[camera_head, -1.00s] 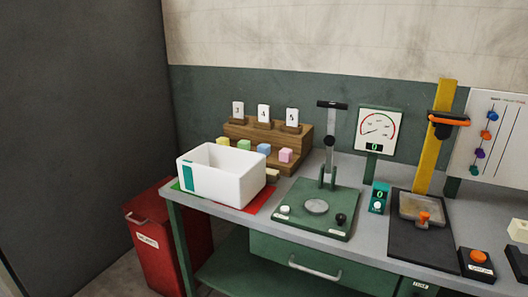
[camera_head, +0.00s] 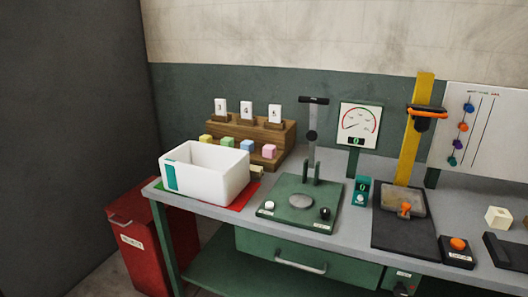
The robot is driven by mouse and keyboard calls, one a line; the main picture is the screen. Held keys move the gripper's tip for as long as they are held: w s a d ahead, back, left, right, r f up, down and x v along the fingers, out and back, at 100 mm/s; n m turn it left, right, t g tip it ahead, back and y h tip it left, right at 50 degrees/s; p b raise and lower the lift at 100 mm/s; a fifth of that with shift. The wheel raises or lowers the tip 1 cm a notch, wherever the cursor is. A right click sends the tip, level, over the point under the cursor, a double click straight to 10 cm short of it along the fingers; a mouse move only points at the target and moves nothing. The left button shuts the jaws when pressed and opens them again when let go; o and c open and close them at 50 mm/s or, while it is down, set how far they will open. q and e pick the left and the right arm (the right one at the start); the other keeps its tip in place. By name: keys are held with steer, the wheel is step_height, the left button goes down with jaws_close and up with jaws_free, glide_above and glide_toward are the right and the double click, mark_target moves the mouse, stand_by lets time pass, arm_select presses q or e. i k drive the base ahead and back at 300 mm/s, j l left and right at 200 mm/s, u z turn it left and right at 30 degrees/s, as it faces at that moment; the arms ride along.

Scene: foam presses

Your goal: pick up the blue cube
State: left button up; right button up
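The blue cube (camera_head: 247,146) sits on the lower step of the wooden rack (camera_head: 287,135) at the back left of the workbench. It stands in a row between a green cube (camera_head: 227,141) and a pink cube (camera_head: 269,151), with a yellow cube (camera_head: 206,139) at the left end. The white bin (camera_head: 222,178) stands just in front of the rack; the blue cube shows above its back rim. Neither of my grippers is in view.
A green press (camera_head: 300,204) with an upright lever stands right of the bin. Further right are a small teal counter (camera_head: 361,192), a yellow column (camera_head: 414,140) over a black base, and a cream cube (camera_head: 498,217). A red container (camera_head: 150,245) stands on the floor at left.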

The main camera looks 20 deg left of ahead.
mark_target(249, 146)
steer(key=j+z, duration=0.25)
steer(key=j, duration=0.85)
steer(key=j+z, duration=0.25)
steer(key=j, duration=0.8)
